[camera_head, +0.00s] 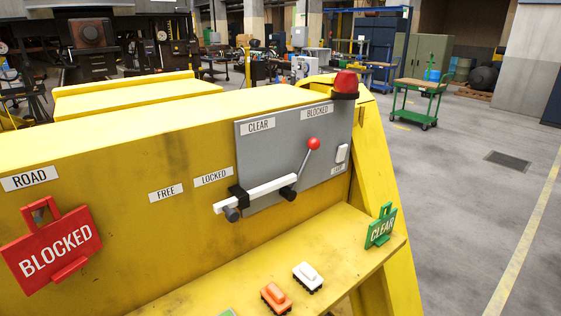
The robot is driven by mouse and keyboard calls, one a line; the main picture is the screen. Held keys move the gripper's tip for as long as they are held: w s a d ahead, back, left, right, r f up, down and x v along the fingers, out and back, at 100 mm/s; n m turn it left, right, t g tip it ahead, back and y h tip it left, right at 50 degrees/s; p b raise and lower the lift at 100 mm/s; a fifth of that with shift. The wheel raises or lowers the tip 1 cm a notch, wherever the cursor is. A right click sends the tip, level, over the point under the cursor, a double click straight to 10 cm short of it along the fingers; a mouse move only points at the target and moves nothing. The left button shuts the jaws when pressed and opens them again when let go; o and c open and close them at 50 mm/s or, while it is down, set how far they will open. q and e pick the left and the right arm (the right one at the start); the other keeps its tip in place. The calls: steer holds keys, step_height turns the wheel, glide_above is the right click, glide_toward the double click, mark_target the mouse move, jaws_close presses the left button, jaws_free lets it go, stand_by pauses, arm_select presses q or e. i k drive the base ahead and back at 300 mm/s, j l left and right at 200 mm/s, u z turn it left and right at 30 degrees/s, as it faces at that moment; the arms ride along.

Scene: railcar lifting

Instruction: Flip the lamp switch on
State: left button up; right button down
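The lamp switch appears to be the small white rocker (342,153) at the right edge of the grey panel (262,150), above a small label (338,169) too small to read. Its on or off position cannot be told. A red lamp (346,84) on a dark base stands on top of the yellow housing above the panel; I cannot tell whether it is lit. A lever with a red knob (313,144) tilts up to the right, left of the switch. Neither of my grippers is in view.
A white bar (268,192) crosses the panel's lower part. A red BLOCKED sign (52,246) hangs at left. On the yellow ledge (235,268) are a green CLEAR tag (381,227), a white block (308,275) and an orange block (275,296). Open floor lies right.

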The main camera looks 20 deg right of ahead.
mark_target(342, 150)
steer(key=i+l, duration=0.1)
steer(key=l, duration=0.7)
steer(key=i+l+u, duration=0.15)
steer(key=l, duration=1.5)
steer(key=i+u, duration=0.05)
steer(key=i, duration=0.05)
